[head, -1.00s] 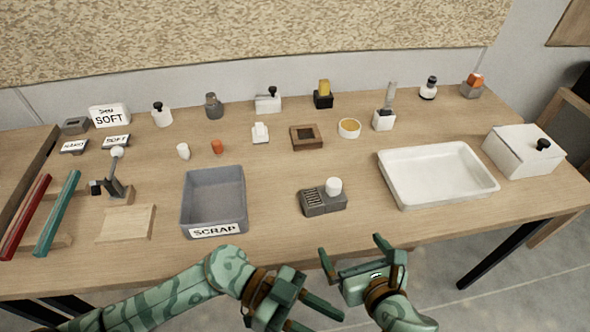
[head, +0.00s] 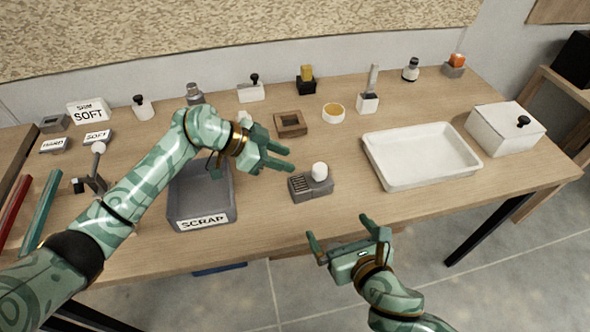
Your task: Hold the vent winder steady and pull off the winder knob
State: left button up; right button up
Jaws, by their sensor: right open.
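The vent winder appears to be the dark grey slotted block (head: 300,188) on the table, in the middle of the head view. A white round knob (head: 320,171) stands upright on its right part. My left gripper (head: 291,160) is above the table, just left of and behind the block, with its fingers pointing right towards it. Its fingers are apart with nothing between them, and I see no contact with the block. My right gripper (head: 338,227) is open and empty in front of the table's front edge, below and right of the block.
A grey SCRAP bin (head: 203,222) stands left of the block, partly hidden by my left arm. A white tray (head: 375,170) lies to the right, with a white box (head: 500,130) beyond it. Several small parts stand along the back. The table between block and front edge is clear.

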aim_at(311, 180)
jog(key=x, duration=1.5)
jog(key=shift+w+a+f, duration=0.1)
jog(key=shift+w, duration=0.3)
jog(key=c, duration=1)
pick_arm(q)
jog(key=o, duration=0.4)
jog(key=shift+d, duration=0.1)
jog(key=shift+c, duration=0.2)
pick_arm(e)
jog(key=shift+c, duration=0.5)
pick_arm(q)
jog(key=d+y, duration=0.1)
jog(key=d+f+n+y, duration=0.1)
jog(key=shift+w+d+f, duration=0.1)
jog(key=shift+d+f, duration=0.1)
jog(key=shift+d, duration=0.1)
jog(key=shift+x, duration=3.45)
